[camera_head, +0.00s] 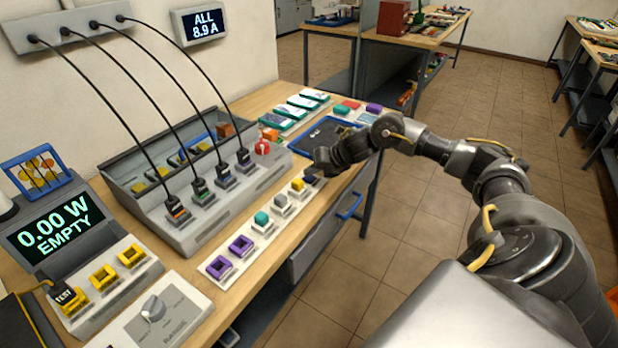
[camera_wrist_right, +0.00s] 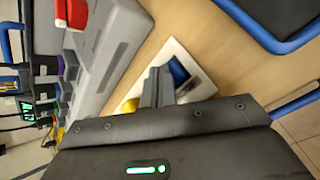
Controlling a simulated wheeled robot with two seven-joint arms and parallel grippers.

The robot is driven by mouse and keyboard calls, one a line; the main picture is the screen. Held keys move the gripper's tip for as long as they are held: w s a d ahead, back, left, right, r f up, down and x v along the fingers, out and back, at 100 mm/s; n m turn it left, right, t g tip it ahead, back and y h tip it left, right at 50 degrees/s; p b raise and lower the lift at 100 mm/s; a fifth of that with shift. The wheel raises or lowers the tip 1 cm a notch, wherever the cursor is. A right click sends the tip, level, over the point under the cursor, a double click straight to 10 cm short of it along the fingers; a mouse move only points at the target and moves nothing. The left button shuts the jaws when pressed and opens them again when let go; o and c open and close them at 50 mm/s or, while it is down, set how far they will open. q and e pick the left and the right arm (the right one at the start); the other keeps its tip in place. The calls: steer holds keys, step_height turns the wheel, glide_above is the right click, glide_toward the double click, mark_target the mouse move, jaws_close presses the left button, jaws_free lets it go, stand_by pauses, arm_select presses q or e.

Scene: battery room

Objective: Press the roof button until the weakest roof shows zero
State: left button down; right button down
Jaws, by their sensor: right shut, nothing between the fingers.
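My right gripper (camera_head: 314,172) is shut and empty over the far end of a white strip (camera_head: 212,268) along the table's front edge. In the right wrist view its closed fingertips (camera_wrist_right: 158,88) are low over the strip, beside a blue piece (camera_wrist_right: 178,72) and a yellow piece (camera_wrist_right: 129,105). Whether they touch anything I cannot tell. The strip also carries yellow (camera_head: 297,185), grey (camera_head: 280,201), teal (camera_head: 262,219) and purple (camera_head: 241,246) pieces. A wall display (camera_head: 203,23) reads "ALL 8.9 A". No piece is readably labelled as the roof button. My left gripper is out of view.
A grey console (camera_head: 190,226) with several black cables and a red knob (camera_head: 262,147) stands behind the strip. A tester display (camera_head: 52,222) reads "0.00 W EMPTY". A dark tray (camera_head: 326,134) lies beyond my gripper.

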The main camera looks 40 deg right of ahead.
mark_target(312, 178)
steer(key=shift+f, duration=0.3)
steer(key=shift+r, duration=0.15)
stand_by(0.4)
steer(key=shift+r+p, duration=0.4)
steer(key=shift+r, duration=0.3)
step_height(312, 178, up, 5)
steer(key=p, duration=0.4)
stand_by(0.8)
